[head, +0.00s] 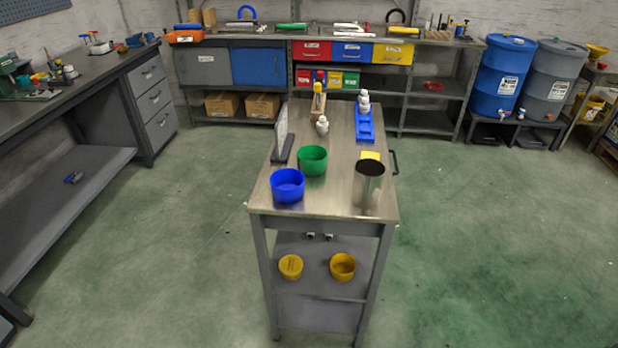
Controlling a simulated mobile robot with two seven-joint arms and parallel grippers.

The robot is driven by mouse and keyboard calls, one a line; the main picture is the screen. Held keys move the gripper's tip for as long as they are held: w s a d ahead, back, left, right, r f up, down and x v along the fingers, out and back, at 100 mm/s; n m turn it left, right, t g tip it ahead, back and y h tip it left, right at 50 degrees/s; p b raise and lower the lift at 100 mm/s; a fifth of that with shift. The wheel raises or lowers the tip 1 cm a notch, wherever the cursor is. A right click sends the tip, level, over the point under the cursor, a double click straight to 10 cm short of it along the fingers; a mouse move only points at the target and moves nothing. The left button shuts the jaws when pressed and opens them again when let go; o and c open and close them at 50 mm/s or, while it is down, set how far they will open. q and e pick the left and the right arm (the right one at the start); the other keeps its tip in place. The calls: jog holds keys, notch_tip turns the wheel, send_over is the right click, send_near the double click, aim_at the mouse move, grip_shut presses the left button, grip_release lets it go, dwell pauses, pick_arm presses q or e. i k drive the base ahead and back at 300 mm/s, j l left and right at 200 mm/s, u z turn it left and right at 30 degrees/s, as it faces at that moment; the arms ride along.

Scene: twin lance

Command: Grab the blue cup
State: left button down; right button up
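The blue cup (288,187) stands upright at the front left of the top of a grey metal cart (325,203). It looks like a short, wide, open cup. A green cup (312,160) stands just behind it to the right. Neither of my grippers is in the head view, and nothing is touching the blue cup from my side.
A tall metal cylinder (369,183) stands at the cart's front right. A dark upright stand (282,146), white bottles and a blue rack (364,122) are further back. Two yellow containers sit on the lower shelf. A workbench (60,95) is left; open floor surrounds the cart.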

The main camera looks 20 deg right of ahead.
aim_at(287, 184)
jog(key=i+j+z, duration=0.5)
jog(key=j+z, duration=0.2)
